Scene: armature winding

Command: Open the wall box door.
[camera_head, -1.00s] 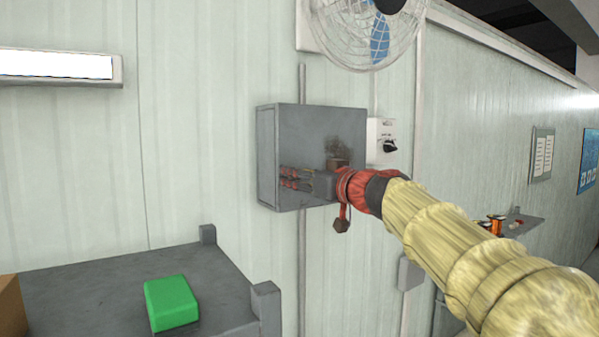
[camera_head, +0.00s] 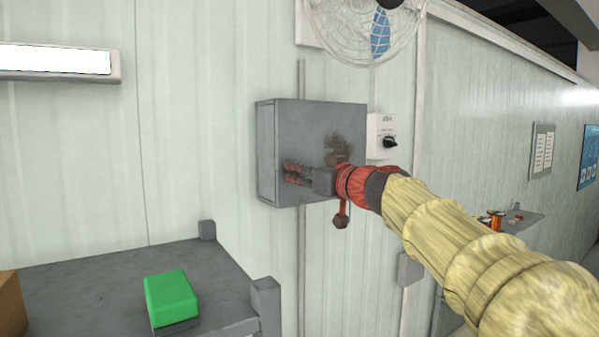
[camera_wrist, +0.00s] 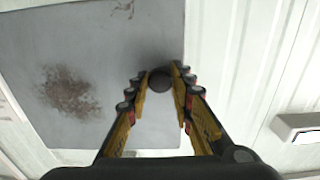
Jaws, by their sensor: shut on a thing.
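The grey wall box (camera_head: 267,150) is fixed to the pale panelled wall, with its flat grey door (camera_head: 310,122) facing me. The door looks shut and has a rusty brown patch. In the wrist view the door (camera_wrist: 110,45) fills the upper left, and a dark round knob (camera_wrist: 160,80) sits near its edge. My gripper (camera_head: 286,173) is at the lower left part of the door. In the wrist view my gripper (camera_wrist: 163,82) has its two yellow-and-black fingers on either side of the knob, closed on it. The knob is hidden behind my gripper in the head view.
A white switch box (camera_head: 382,137) with a black dial is right of the wall box. A caged fan (camera_head: 365,35) hangs above. A grey table (camera_head: 90,285) at lower left carries a green block (camera_head: 171,298). A small shelf (camera_head: 520,222) is at right.

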